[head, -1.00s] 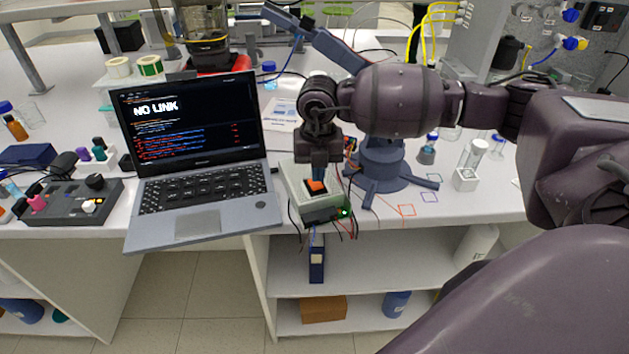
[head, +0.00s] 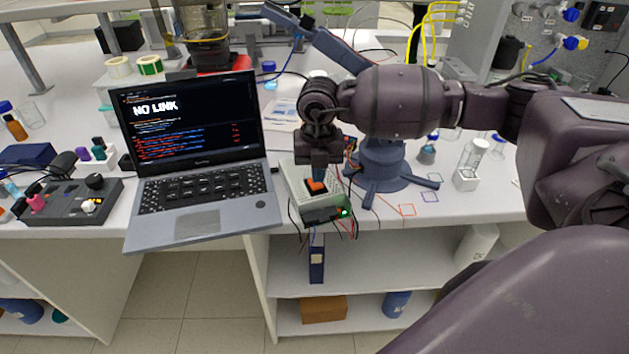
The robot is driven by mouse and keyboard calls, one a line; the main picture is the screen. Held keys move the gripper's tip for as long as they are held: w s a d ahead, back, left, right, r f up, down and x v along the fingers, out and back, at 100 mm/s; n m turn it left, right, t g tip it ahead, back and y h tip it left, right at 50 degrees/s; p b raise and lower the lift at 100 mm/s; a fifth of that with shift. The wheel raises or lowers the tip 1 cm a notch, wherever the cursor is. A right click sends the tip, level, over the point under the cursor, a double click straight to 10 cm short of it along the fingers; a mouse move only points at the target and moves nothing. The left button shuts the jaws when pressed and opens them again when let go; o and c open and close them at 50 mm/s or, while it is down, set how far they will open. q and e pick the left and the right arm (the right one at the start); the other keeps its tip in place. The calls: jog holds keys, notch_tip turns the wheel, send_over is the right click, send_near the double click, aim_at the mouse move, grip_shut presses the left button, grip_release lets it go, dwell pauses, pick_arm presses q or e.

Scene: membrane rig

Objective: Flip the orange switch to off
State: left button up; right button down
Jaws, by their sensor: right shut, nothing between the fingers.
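The orange switch (head: 316,187) sits in a black frame on top of a small pale box (head: 293,181) at the front edge of the bench. A green light glows on the box's front, at its right. My right gripper (head: 318,176) points down over the switch, its fingers shut and empty. The fingertips are at or just above the rear part of the switch; I cannot tell if they touch it. The gripper hides that rear part. My left gripper is not in view.
An open laptop (head: 197,205) showing "NO LINK" stands left of the box. A small blue desktop arm (head: 380,165) stands close behind on the right. Thin wires hang around the box. A control panel (head: 68,200) lies far left.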

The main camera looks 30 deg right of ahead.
jog(key=shift+f+b, duration=0.5)
jog(key=shift+f, duration=0.55)
dwell(0.7)
jog(key=shift+r+p, duration=2.05)
jog(key=shift+r, duration=1.5)
jog(key=shift+f, duration=0.1)
